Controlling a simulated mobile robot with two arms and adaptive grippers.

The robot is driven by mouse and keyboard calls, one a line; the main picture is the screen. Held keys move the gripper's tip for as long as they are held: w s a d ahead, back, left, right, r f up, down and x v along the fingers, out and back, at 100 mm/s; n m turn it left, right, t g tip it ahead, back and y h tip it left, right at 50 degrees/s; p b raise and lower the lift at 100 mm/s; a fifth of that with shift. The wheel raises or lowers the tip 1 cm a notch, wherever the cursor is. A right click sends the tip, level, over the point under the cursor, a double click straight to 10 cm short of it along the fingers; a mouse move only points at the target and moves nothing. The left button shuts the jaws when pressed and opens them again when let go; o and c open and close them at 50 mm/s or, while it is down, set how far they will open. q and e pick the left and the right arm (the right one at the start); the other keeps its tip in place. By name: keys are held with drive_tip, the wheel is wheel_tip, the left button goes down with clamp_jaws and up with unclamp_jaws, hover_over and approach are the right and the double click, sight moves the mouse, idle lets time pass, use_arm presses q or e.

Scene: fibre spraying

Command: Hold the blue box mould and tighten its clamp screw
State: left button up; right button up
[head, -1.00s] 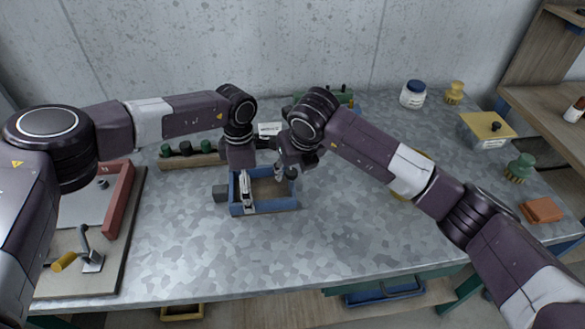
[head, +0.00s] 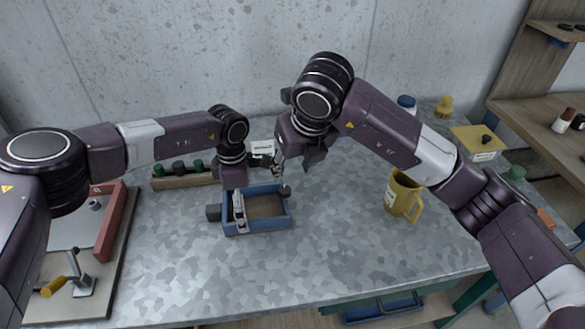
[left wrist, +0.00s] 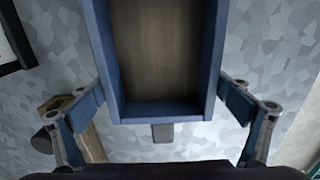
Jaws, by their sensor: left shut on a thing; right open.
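The blue box mould (head: 262,228) sits on the grey table, an open frame with a brown floor. A dark block (head: 213,212) juts from its left side. A dark round knob (head: 285,191), seemingly the clamp screw, is at its right side. My left gripper (head: 239,211) is shut on the mould; in the left wrist view its fingers (left wrist: 160,98) press on opposite walls of the mould (left wrist: 163,112). My right gripper (head: 276,172) is open and empty, above and just left of the knob. Its fingertips are small here, and I cannot tell whether they touch anything.
A wooden rack (head: 184,181) with green-topped pieces and a white card (head: 262,147) stand behind the mould. A yellow mug (head: 402,196) is to the right, under my right arm. A board with a red bar (head: 111,222) lies left. The front middle of the table is clear.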

idle(0.3)
use_arm(q)
drive_tip(key=o, duration=1.4)
drive_tip(key=shift+c, duration=0.2)
drive_tip(key=shift+r, duration=0.15)
wheel_tip(320, 180, up, 12)
wheel_tip(320, 180, up, 7)
drive_tip(key=p, duration=0.3)
drive_tip(key=shift+f, duration=0.2)
idle(0.3)
